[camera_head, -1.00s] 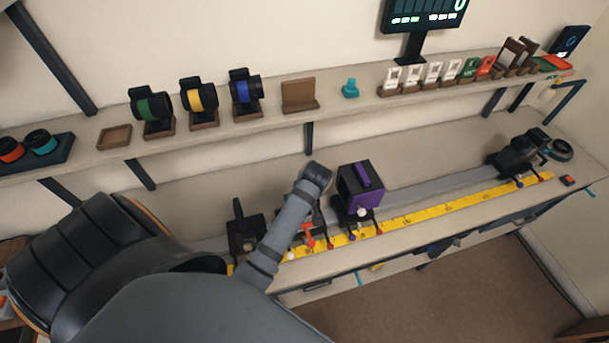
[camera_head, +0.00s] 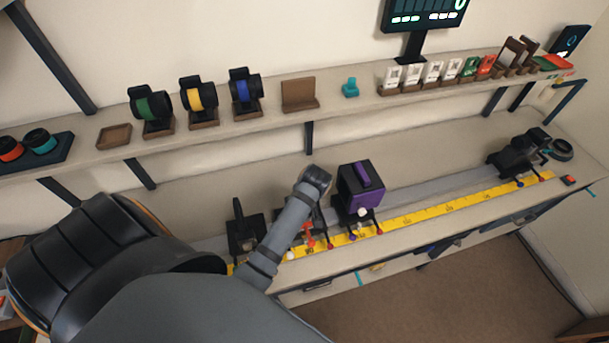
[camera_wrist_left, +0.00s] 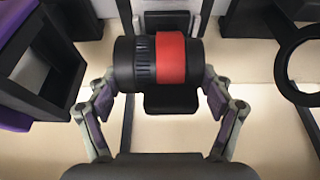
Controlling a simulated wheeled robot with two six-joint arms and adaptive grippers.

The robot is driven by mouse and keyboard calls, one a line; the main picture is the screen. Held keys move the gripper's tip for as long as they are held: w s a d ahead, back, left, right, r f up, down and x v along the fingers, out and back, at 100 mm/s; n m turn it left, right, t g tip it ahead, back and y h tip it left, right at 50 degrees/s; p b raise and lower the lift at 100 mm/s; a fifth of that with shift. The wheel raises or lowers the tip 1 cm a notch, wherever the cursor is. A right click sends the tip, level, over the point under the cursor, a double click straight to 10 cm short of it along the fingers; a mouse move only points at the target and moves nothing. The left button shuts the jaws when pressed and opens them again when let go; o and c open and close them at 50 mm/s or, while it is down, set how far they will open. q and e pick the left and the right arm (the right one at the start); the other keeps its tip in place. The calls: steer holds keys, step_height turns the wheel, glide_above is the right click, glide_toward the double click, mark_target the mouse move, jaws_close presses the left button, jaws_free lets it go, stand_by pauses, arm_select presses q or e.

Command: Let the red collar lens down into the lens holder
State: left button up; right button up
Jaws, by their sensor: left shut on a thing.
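The red collar lens (camera_wrist_left: 171,60) is a black barrel with a red band, lying crosswise in the left wrist view. My left gripper (camera_wrist_left: 158,95) is shut on it, a finger at each end. Below the lens is a black part (camera_wrist_left: 170,102), seemingly the lens holder. The barrel covers much of it, so I cannot tell whether they touch. In the head view my left arm's wrist (camera_head: 314,180) is above the rail, left of the purple box; the fingers and lens are mostly hidden there. My right gripper is not in view.
The purple-and-black box (camera_head: 360,185) stands close on one side of the lens. A black holder (camera_head: 243,238) stands on the other; its ring (camera_wrist_left: 283,60) shows at right in the wrist view. A yellow scale (camera_head: 430,213) runs along the rail. The shelf behind holds several other lenses.

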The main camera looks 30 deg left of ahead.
arm_select(q)
steer(key=shift+f, duration=0.25)
steer(key=o, duration=1.5)
step_height(320, 180, up, 10)
